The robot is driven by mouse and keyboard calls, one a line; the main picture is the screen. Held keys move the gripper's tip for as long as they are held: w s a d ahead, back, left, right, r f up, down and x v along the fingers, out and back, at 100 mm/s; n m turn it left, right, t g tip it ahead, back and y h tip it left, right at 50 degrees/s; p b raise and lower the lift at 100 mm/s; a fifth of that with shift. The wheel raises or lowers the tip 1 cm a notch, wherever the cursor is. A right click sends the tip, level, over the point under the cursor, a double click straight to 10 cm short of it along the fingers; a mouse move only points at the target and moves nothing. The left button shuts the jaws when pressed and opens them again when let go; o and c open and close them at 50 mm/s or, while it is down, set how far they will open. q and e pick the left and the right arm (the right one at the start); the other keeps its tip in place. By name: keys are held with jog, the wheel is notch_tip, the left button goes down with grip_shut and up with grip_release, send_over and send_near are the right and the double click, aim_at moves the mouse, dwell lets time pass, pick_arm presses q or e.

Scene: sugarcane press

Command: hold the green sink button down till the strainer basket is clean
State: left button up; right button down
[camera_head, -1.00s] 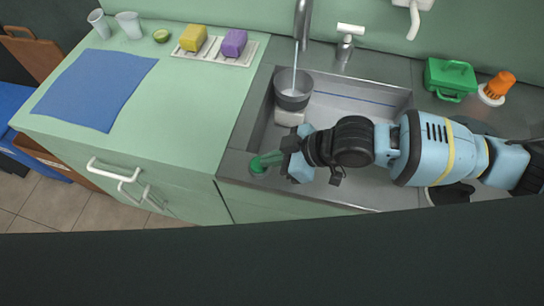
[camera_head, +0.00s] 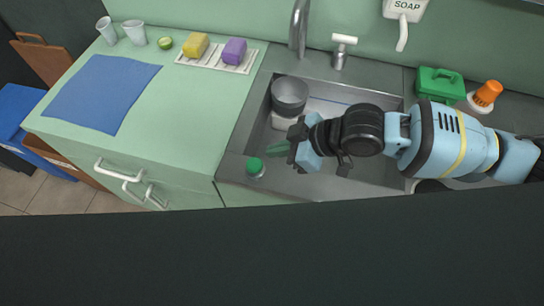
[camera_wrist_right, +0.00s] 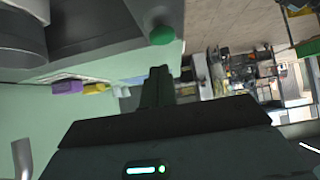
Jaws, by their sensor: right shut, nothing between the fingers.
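The green sink button (camera_head: 255,165) sits on the sink's front left rim, on a pale round base. It also shows in the wrist view (camera_wrist_right: 162,36). The strainer basket (camera_head: 289,92), a grey round bowl, stands under the faucet at the sink's left on a pale block. No water stream shows over it, and I cannot tell whether its inside is clean. My right gripper (camera_head: 276,149) is shut and empty, above and just right of the button, apart from it. Its shut fingers show in the wrist view (camera_wrist_right: 158,86). My left gripper is not in view.
The faucet (camera_head: 299,28) and a white-handled tap (camera_head: 341,50) stand behind the sink (camera_head: 240,140). Yellow and purple sponges and a blue cloth (camera_head: 100,92) lie on the left counter.

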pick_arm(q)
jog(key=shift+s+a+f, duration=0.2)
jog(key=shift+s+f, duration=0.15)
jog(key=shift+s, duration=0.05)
pick_arm(e)
jog(key=v, duration=0.7)
jog(key=shift+s, duration=0.25)
jog(key=shift+a, duration=0.2)
